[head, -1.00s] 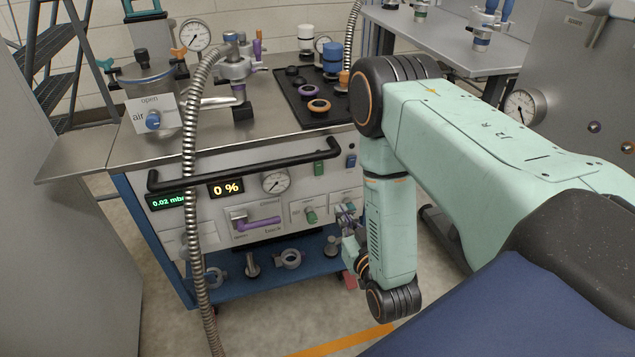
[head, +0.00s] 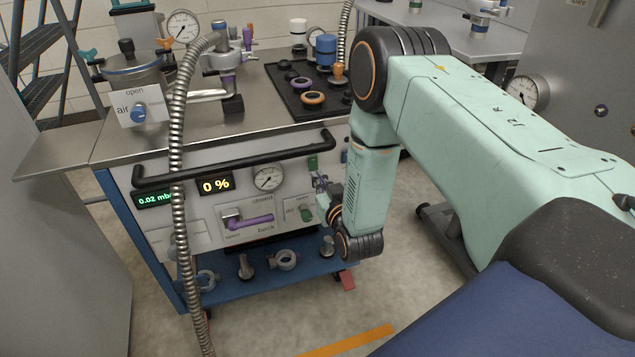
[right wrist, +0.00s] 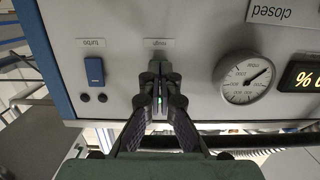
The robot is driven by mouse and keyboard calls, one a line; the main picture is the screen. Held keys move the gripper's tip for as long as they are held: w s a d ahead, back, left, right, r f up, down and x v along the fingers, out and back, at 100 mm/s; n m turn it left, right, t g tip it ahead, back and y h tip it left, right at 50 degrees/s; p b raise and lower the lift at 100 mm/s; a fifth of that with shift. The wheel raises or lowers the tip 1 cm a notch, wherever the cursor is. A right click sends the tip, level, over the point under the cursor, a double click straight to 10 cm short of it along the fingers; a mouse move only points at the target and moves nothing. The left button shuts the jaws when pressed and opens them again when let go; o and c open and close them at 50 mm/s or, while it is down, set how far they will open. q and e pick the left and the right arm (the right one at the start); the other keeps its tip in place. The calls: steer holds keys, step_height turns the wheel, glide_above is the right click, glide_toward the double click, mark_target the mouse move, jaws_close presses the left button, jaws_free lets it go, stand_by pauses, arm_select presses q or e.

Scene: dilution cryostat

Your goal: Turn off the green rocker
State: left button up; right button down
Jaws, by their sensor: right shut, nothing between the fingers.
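The green rocker (head: 312,162) is on the front panel of the pump cart, just below the black handle bar in the head view. My right gripper (head: 319,180) is close in front of the panel, just below the rocker in that picture. In the right wrist view the right gripper (right wrist: 159,72) is shut and empty, its fingertips at the panel by a small label. There it hides the rocker; a small green glow shows between the fingers. Whether the fingertips touch the rocker is not clear. My left gripper is not in view.
A blue rocker (right wrist: 94,70) with two small dark dots is beside the gripper. A round gauge (right wrist: 243,78) is on its other side. The black handle bar (head: 240,160) runs across the cart front. A ribbed metal hose (head: 177,200) hangs before the cart.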

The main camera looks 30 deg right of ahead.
steer(key=shift+x, duration=0.75)
steer(key=shift+w+f, duration=0.15)
steer(key=shift+w+d+f+t+b, duration=0.1)
steer(key=shift+w+f+t+b, duration=0.25)
steer(key=shift+b, duration=0.6)
steer(key=shift+r+h, duration=0.25)
steer(key=shift+h, duration=0.05)
steer(key=shift+s, duration=0.15)
